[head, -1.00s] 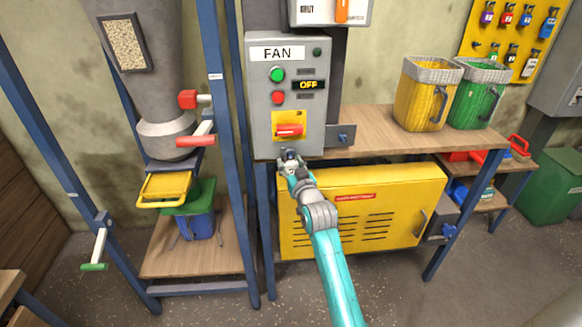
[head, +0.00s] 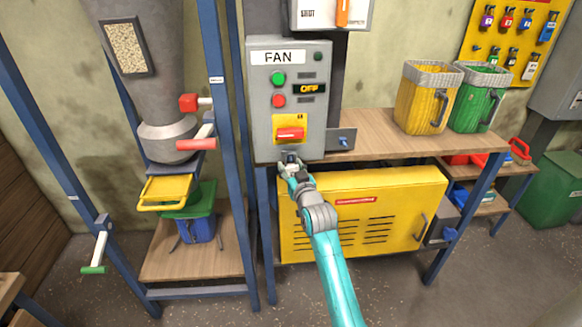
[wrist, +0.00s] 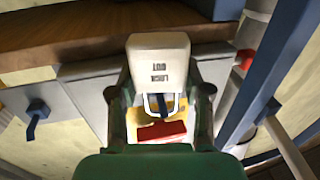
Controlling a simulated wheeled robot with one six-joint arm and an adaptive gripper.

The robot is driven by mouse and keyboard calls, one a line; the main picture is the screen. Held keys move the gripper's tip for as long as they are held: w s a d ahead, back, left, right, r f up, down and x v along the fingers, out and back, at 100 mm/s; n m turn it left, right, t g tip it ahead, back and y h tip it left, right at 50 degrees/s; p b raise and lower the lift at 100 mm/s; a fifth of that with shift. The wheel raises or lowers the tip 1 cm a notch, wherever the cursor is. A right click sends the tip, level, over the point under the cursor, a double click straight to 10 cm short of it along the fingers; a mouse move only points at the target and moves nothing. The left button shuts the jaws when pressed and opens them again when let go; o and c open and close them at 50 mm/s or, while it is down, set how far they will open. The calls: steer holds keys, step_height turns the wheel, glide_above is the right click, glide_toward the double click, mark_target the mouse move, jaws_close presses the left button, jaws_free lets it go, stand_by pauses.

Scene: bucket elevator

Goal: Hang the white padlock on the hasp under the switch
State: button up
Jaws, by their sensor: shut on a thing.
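The white padlock (wrist: 158,58), with dark lettering on its body, is held between the two fingers of my gripper (wrist: 160,92) in the wrist view. Its metal shackle (wrist: 146,106) points toward the red switch handle (wrist: 161,132). A narrow dark blue piece shows inside the shackle; I cannot tell whether it is the hasp or whether the shackle is around it. In the head view my gripper (head: 291,164) is at the lower edge of the grey FAN box, just below the red switch (head: 290,134) on its yellow plate (head: 276,121). The hasp is not clearly visible there.
The grey FAN box (head: 262,100) shows OFF. A small bracket with a blue knob (head: 344,142) sits right of it. Beneath are a wooden bench (head: 385,131) and a yellow cabinet (head: 400,205). A blue post (head: 233,190) stands close on the left.

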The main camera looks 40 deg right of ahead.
steer(key=shift+f, duration=0.55)
stand_by(0.4)
steer(key=o, duration=1.3)
steer(key=shift+s, duration=0.15)
steer(key=a+v, duration=0.2)
steer(key=v, duration=0.7)
steer(key=shift+f, duration=0.35)
steer(key=shift+a, duration=0.1)
stand_by(0.5)
